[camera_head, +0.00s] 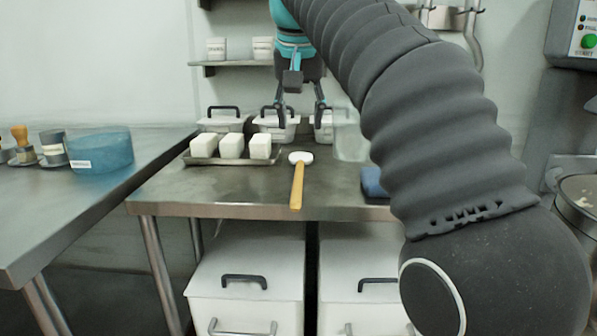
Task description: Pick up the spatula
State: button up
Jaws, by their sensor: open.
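The spatula (297,186) lies on the metal table (225,183), right of its middle left part. It has a yellow handle pointing toward the front edge and a white head (301,157) at the far end. My gripper (300,116) is open and empty, with its two fingers pointing down. In the picture it shows above and beyond the spatula's head, in front of the white lidded containers. Its exact height over the table is hard to tell.
A tray (205,161) with white blocks (231,146) lies left of the spatula. White lidded containers (276,129) stand at the back. A dark blue item (374,183) lies to the right, partly behind my arm. A blue tub (100,151) stands on the left counter (105,190).

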jog(key=b, duration=0.3)
send_over(299, 175)
jog(key=s, duration=0.2)
notch_tip(299, 175, down, 8)
jog(key=shift+r, duration=0.1)
jog(key=b+x, duration=0.1)
jog(key=x, duration=0.4)
jog(key=shift+s+a, duration=0.1)
jog(key=shift+s, duration=0.05)
grip_shut()
